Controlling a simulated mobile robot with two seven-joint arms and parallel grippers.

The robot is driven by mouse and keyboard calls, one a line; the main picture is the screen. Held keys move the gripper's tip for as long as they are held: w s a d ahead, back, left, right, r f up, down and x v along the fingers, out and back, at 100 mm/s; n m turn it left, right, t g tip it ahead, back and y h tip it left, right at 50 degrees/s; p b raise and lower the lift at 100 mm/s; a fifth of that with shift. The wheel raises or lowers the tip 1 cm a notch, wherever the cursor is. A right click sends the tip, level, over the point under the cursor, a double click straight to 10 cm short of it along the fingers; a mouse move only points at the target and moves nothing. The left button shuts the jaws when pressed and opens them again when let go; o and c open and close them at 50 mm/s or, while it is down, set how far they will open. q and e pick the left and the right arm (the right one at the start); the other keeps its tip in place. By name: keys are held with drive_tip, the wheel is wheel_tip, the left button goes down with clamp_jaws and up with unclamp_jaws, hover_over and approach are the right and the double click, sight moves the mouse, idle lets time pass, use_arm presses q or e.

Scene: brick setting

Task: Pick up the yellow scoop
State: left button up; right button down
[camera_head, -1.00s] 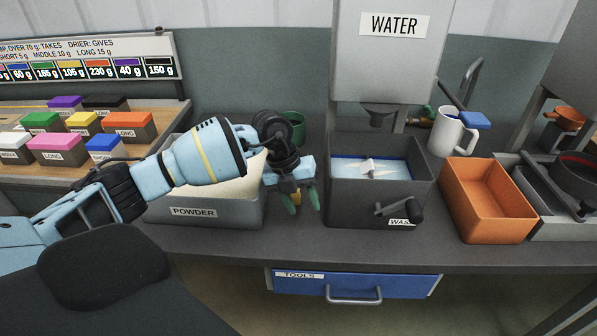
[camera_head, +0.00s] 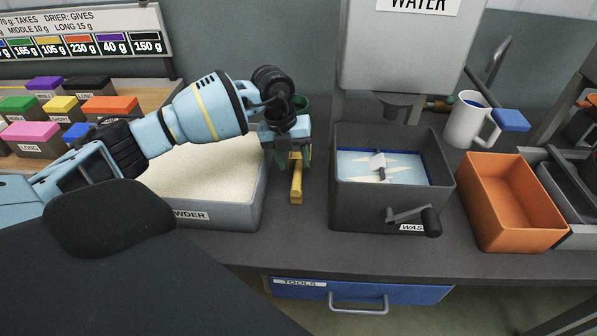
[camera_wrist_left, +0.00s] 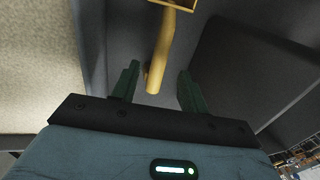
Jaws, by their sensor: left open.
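The yellow scoop (camera_head: 296,184) lies on the dark bench top between the powder box and the wash box. Its handle points toward the front edge, and its far end is hidden under my left gripper in the head view. My left gripper (camera_head: 295,154) is open over the scoop's far part. In the left wrist view, the scoop's handle (camera_wrist_left: 160,57) runs between the two green fingers of the open gripper (camera_wrist_left: 159,86), with gaps on both sides. Part of the scoop's head shows at the top edge. My right gripper is not in view.
The powder box (camera_head: 250,205) stands close on the left and the wash box (camera_head: 375,207), with a crank, on the right. An orange bin (camera_head: 510,228) and a white mug (camera_head: 466,125) are further right. A blue tools drawer (camera_head: 390,293) is below the bench.

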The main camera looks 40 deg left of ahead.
sight(297, 174)
use_arm(q)
drive_tip(key=shift+w+d+f, duration=0.1)
drive_tip(key=shift+d+f, duration=0.05)
drive_tip(key=shift+f, duration=0.85)
drive_tip(key=shift+w+d+f, duration=0.1)
drive_tip(key=shift+d+f, duration=0.1)
drive_tip(key=shift+f, duration=0.75)
drive_tip(key=shift+d+f, duration=0.15)
drive_tip(key=shift+f, duration=0.85)
clamp_jaws()
